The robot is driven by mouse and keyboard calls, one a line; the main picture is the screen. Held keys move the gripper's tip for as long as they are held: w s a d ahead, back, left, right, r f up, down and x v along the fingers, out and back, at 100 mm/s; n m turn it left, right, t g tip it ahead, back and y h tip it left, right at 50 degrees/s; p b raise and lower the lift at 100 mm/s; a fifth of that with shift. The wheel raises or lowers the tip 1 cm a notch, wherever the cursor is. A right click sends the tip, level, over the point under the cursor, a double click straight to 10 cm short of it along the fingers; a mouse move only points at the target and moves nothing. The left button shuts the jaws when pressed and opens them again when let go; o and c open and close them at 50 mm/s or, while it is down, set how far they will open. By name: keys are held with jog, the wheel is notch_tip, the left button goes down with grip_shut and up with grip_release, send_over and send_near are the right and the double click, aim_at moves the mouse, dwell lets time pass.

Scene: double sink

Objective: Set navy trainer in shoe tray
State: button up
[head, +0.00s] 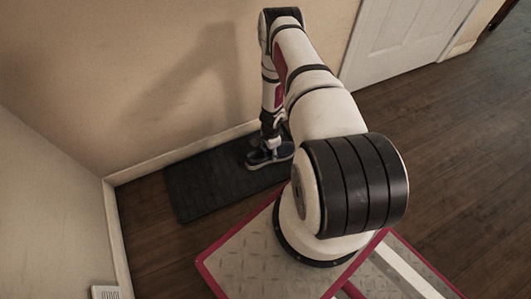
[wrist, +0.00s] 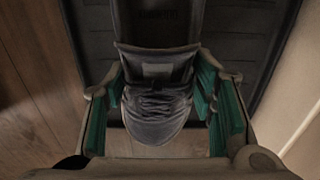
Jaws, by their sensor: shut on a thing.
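The navy trainer (head: 264,157) is at the right end of the dark shoe tray (head: 207,187) in the head view. In the wrist view the trainer (wrist: 157,100) sits between the green pads of my gripper (wrist: 160,112), toe toward the camera. My gripper (head: 272,143) is shut on it from above. The ribbed tray (wrist: 222,62) lies beneath and around the trainer in the wrist view. I cannot tell whether the sole touches the tray. My arm partly hides the trainer and the tray's right end in the head view.
The tray lies on a dark wood floor (head: 440,150) along the beige wall (head: 120,70) and its baseboard (head: 180,153). A white door (head: 410,40) stands at the upper right. The tray's left part is bare. A white vent (head: 105,292) is at the lower left.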

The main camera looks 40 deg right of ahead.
jog(key=shift+w+d+f+b, duration=0.15)
jog(key=shift+w+b, duration=0.3)
jog(key=shift+w, duration=0.95)
jog(key=shift+w+f, duration=0.1)
jog(key=shift+w, duration=0.1)
notch_tip(320, 180, down, 3)
jog(key=shift+f+b, duration=0.2)
jog(key=shift+b, duration=1)
jog(key=o, duration=1.4)
jog(key=shift+s, duration=0.1)
jog(key=shift+o, duration=0.2)
